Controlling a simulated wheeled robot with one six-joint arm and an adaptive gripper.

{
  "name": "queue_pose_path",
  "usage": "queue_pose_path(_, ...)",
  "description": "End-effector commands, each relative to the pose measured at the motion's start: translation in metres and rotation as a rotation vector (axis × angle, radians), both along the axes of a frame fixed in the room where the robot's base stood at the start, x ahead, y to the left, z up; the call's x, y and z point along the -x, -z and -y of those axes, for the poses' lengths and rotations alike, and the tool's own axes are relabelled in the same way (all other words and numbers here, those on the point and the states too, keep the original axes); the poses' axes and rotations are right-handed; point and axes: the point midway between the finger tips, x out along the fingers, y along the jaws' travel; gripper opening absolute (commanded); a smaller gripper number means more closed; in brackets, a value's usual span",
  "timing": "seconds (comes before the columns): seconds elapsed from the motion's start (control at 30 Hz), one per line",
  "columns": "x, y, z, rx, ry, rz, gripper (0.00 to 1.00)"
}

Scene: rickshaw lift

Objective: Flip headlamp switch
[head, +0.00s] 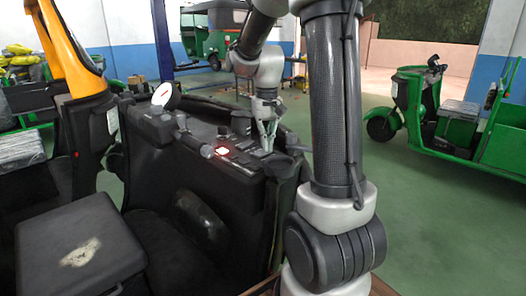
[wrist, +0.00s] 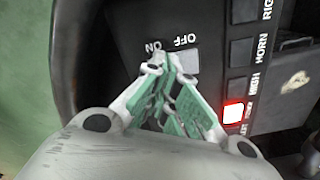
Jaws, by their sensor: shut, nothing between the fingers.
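The headlamp switch (wrist: 189,61) shows in the wrist view as a light grey rocker beside upside-down "ON" and "OFF" lettering on the black dashboard panel (wrist: 125,30). Its part near "ON" is hidden by my fingertips. My gripper (wrist: 171,66) is shut and empty, its green-padded fingers meeting over or right at the switch's left end; I cannot tell whether they touch it. In the head view my gripper (head: 267,145) points down at the right part of the dashboard (head: 225,185), and the switch cannot be made out there.
A lit red-and-white button (wrist: 233,112) sits right of my fingers, in a column of dark buttons labelled HIGH and HORN. It glows in the head view too (head: 221,151). A green rickshaw (head: 460,120) is parked across open floor.

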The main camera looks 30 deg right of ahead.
Motion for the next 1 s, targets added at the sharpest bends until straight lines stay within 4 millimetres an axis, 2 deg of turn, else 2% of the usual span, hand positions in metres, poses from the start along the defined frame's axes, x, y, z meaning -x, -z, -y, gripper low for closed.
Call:
queue_pose_path(0.43, 0.000, 0.002, 0.000, 0.000, 0.000, 0.000, 0.00)
queue_pose_path(1.0, 0.000, -0.047, 0.000, 0.000, 0.000, 0.001, 0.00)
